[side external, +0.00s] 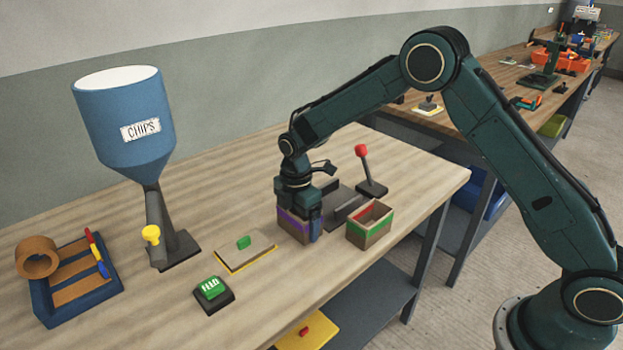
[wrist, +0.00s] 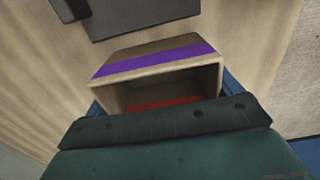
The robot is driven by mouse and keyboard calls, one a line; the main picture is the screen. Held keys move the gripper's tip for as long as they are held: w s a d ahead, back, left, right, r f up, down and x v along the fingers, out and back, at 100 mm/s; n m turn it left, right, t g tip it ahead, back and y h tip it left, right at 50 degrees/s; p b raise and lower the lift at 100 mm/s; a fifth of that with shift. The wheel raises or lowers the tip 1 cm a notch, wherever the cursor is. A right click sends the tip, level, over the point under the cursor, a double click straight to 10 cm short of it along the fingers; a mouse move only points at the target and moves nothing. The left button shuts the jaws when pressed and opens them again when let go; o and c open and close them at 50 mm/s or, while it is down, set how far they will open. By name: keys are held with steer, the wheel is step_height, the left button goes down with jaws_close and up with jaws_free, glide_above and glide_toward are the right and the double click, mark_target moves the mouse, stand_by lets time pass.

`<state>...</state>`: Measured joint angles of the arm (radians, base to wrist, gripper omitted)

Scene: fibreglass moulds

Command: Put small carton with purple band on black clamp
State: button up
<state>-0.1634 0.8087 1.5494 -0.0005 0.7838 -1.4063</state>
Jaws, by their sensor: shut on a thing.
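The small carton with the purple band (side external: 292,226) is in my gripper (side external: 301,217), left of the black clamp in the side view. My gripper is shut on it, with a blue finger on its near right side. Whether its base touches the table is unclear. In the wrist view the carton (wrist: 160,65) is open-topped, with something red inside, between the blue finger edges. The black clamp (side external: 345,207) is a dark fixture with a raised bar, partly hidden behind my gripper. A dark grey part of it, probably its base, shows in the wrist view (wrist: 145,12).
A similar carton with a green band (side external: 371,226) stands right of the clamp. A red-knobbed lever (side external: 371,172) rises behind it. A yellow-edged board with a green handle (side external: 245,250), a green button box (side external: 213,293) and the blue chips hopper (side external: 125,120) are to the left.

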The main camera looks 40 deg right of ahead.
step_height(320, 180, up, 20)
steer(key=shift+f, duration=0.2)
stand_by(0.4)
steer(key=shift+d, duration=0.1)
stand_by(0.4)
steer(key=m, duration=1.8)
glide_above(332, 202)
steer(key=shift+r, duration=0.45)
step_height(332, 202, down, 16)
steer(key=shift+r, duration=0.1)
steer(key=shift+f, duration=2.15)
